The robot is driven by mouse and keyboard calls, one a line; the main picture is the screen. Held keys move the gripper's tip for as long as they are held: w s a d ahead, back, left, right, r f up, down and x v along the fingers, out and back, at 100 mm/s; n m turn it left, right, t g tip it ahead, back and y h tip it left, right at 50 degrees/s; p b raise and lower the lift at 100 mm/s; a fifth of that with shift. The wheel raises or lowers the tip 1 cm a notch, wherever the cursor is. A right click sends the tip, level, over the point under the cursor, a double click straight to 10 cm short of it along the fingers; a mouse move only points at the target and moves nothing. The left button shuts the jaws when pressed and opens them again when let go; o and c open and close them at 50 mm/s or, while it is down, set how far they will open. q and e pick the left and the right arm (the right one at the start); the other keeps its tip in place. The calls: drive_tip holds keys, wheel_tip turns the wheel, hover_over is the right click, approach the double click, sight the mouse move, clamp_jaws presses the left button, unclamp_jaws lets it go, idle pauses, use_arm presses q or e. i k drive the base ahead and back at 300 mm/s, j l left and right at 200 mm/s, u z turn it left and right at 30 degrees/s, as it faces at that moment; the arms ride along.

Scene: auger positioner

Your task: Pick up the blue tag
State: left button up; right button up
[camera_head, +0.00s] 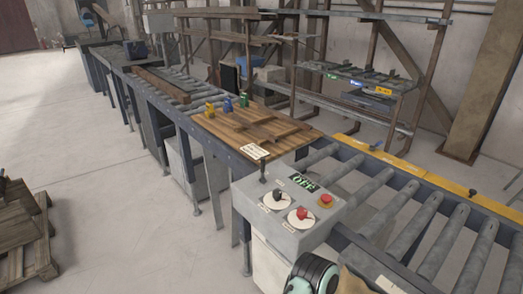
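The blue tag (228,104) is a small upright blue piece near the far edge of a brown wooden board (270,136). It stands between a yellow tag (210,109) and a green tag (244,100), close to both but apart. Its details are too small to tell. Neither of my grippers shows in the head view. A rounded dark and pale green part at the bottom edge looks like a piece of my own arm, and it is far from the tags.
The board lies on a roller conveyor (390,215). A grey control box (290,204) with a black knob, a red knob, a red button and an OFF sign stands at its near side. A shelf (365,80) with coloured labels is behind.

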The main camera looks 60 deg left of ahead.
sight(228, 101)
drive_tip(key=j+u, duration=0.15)
drive_tip(key=u, duration=0.55)
drive_tip(key=j+u, duration=0.35)
drive_tip(key=j, duration=0.2)
drive_tip(key=i+j+u, duration=0.15)
drive_tip(key=j+u, duration=0.15)
drive_tip(key=j, duration=0.15)
drive_tip(key=i+j, duration=0.15)
drive_tip(key=j, duration=0.3)
drive_tip(key=i+j, duration=0.15)
drive_tip(key=j, duration=0.25)
drive_tip(key=i+j, duration=0.15)
drive_tip(key=j, duration=0.3)
drive_tip(key=i+j, duration=0.15)
drive_tip(key=j, duration=0.25)
drive_tip(key=i+j+u, duration=0.1)
drive_tip(key=j, duration=0.35)
drive_tip(key=i+j, duration=0.25)
drive_tip(key=j, duration=0.15)
drive_tip(key=i+j, duration=0.15)
drive_tip(key=j, duration=0.25)
drive_tip(key=i+j, duration=0.15)
drive_tip(key=j, duration=0.25)
